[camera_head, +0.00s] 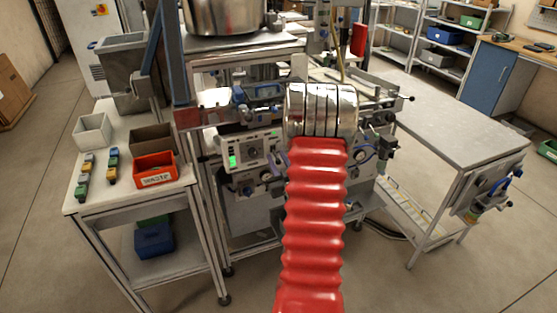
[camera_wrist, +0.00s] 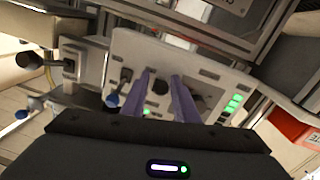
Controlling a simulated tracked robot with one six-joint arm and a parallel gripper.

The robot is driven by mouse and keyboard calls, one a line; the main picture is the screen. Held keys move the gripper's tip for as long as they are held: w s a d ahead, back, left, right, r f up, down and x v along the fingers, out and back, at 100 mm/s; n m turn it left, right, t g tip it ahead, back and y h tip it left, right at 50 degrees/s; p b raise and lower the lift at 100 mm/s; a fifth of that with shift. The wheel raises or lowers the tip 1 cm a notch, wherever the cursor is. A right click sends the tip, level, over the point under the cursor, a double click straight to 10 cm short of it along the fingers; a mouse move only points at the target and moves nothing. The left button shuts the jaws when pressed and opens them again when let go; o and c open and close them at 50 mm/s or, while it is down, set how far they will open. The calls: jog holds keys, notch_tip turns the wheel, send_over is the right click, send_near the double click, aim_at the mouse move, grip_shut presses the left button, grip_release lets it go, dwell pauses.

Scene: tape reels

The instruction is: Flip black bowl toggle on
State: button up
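A pale control panel (camera_head: 252,149) is on the front of the machine in the head view. It also fills the middle of the wrist view (camera_wrist: 215,84), tilted. A lit green display (camera_wrist: 232,104) sits at its right side there. A dark round knob (camera_wrist: 160,87) shows between my fingers, and another (camera_wrist: 197,101) is just right of them. A small dark toggle-like part (camera_wrist: 125,76) is left of the fingers. I cannot tell which is the bowl toggle. My gripper (camera_wrist: 162,77) has its two purple fingers apart, pointing at the panel; contact is unclear.
Blue-tipped fittings (camera_wrist: 112,98) stick out left of the fingers. A red bin (camera_head: 155,169) stands on the left side table (camera_head: 115,201). A metal bowl (camera_head: 223,16) stands above the machine. A bare steel table (camera_head: 455,133) stands at the right.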

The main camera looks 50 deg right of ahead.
jog(key=shift+c, duration=0.3)
grip_shut()
jog(key=shift+s+d, duration=0.1)
jog(key=shift+d, duration=0.1)
jog(key=shift+a, duration=0.1)
